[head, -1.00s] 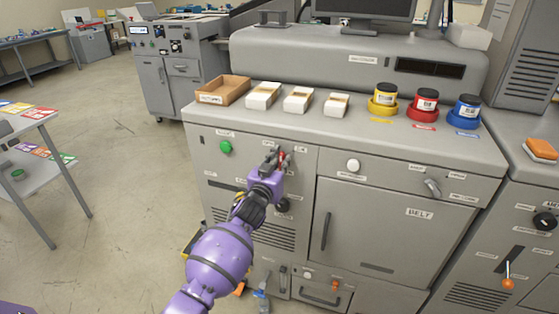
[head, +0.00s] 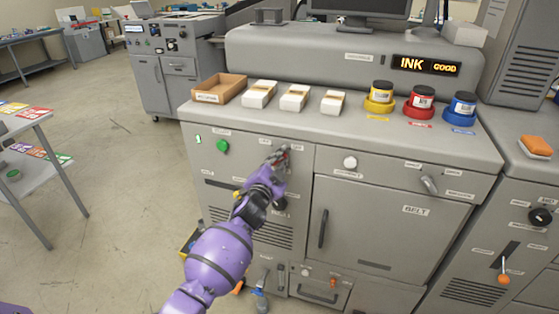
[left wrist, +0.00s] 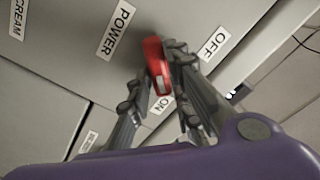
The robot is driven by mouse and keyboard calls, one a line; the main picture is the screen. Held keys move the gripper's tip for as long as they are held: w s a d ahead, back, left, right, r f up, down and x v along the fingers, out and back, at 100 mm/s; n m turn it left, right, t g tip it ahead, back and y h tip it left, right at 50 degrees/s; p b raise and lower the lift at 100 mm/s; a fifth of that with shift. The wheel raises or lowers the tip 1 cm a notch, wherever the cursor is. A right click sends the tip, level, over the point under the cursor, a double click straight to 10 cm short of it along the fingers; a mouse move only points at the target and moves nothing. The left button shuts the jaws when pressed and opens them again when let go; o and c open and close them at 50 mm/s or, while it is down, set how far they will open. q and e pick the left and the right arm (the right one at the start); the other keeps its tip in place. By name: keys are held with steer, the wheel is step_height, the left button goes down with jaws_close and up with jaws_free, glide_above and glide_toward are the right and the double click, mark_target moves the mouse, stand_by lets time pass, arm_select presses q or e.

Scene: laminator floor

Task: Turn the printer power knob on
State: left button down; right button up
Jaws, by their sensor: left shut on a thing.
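The printer power knob (left wrist: 155,58) is a red lever-like knob on the grey front panel. In the left wrist view it sits between a POWER label (left wrist: 116,30), an OFF label (left wrist: 214,43) and an ON label (left wrist: 161,105). Its end with a pale mark points toward ON. My left gripper (left wrist: 158,75) is shut on the knob, with a finger on either side. In the head view my left gripper (head: 276,160) is at the panel and mostly hides the knob. The printer display (head: 427,66) is lit and reads INK GOOD. My right gripper is not in view.
A green button (head: 222,146) is left of my gripper and a white knob (head: 350,162) is right. A BELT door (head: 390,225) is further right. An open brown tray (head: 219,89), white boxes and ink jars (head: 419,102) stand on the printer top.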

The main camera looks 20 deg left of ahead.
arm_select(q)
steer(key=shift+a+m, duration=0.1)
steer(key=shift+m, duration=0.2)
steer(key=c, duration=1.7)
jaws_free()
steer(key=shift+s, duration=0.1)
steer(key=s, duration=1.2)
steer(key=shift+a, duration=0.2)
